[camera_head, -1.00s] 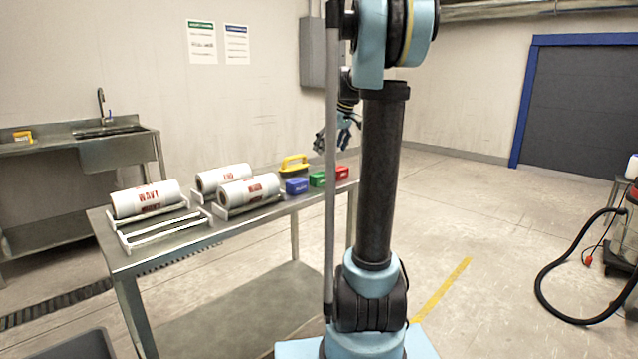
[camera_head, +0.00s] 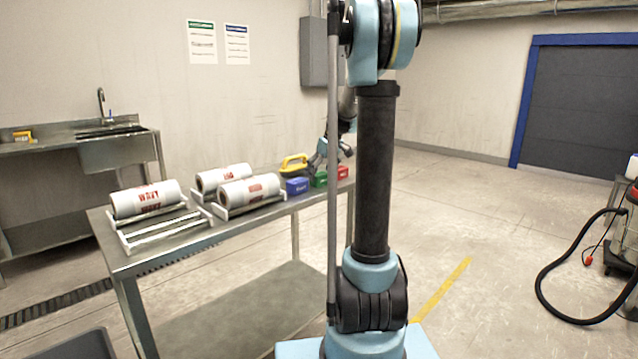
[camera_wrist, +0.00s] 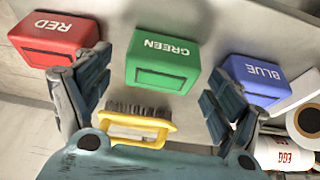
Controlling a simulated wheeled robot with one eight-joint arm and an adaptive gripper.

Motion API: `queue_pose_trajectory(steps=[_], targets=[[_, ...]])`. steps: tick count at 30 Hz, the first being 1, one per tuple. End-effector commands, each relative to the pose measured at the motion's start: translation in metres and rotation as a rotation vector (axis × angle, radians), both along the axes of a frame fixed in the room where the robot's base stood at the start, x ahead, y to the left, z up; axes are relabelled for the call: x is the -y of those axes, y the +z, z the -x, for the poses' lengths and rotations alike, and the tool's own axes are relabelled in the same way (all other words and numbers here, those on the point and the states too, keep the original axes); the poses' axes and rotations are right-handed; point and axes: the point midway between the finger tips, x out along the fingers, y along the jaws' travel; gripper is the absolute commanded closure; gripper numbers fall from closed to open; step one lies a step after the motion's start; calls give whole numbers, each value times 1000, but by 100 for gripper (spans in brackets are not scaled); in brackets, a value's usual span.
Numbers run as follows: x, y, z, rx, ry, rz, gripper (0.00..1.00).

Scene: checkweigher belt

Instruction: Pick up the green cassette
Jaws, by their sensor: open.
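The green cassette (camera_head: 319,179) stands on the metal table between the blue cassette (camera_head: 297,186) and the red cassette (camera_head: 342,172). In the wrist view the green cassette (camera_wrist: 163,62), lettered GREEN, lies ahead between my fingers, apart from them. The red cassette (camera_wrist: 55,38) is to its left and the blue cassette (camera_wrist: 254,82) to its right. My gripper (camera_wrist: 152,95) is open and empty, its fingers spread wide. In the head view my gripper (camera_head: 331,158) is near the green cassette and partly hidden by my arm.
A yellow-handled brush (camera_head: 294,164) lies behind the cassettes; it shows close between my fingers in the wrist view (camera_wrist: 137,122). Several white labelled rolls (camera_head: 146,198) sit on racks along the metal table (camera_head: 166,250). A sink counter stands at the far left.

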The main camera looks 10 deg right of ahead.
Motion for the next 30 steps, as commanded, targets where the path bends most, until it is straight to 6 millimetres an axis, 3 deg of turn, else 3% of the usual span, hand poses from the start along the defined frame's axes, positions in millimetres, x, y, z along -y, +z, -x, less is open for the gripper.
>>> queue_pose_trajectory(steps=[8, 12, 15, 25, 30], targets=[[-1, -3, -1, 0, 0, 0, 14], [0, -2, -1, 0, 0, 0, 46], [0, -2, -1, 0, 0, 0, 64], [0, -1, -1, 0, 0, 0, 64], [0, 15, -1, 0, 0, 0, 64]])
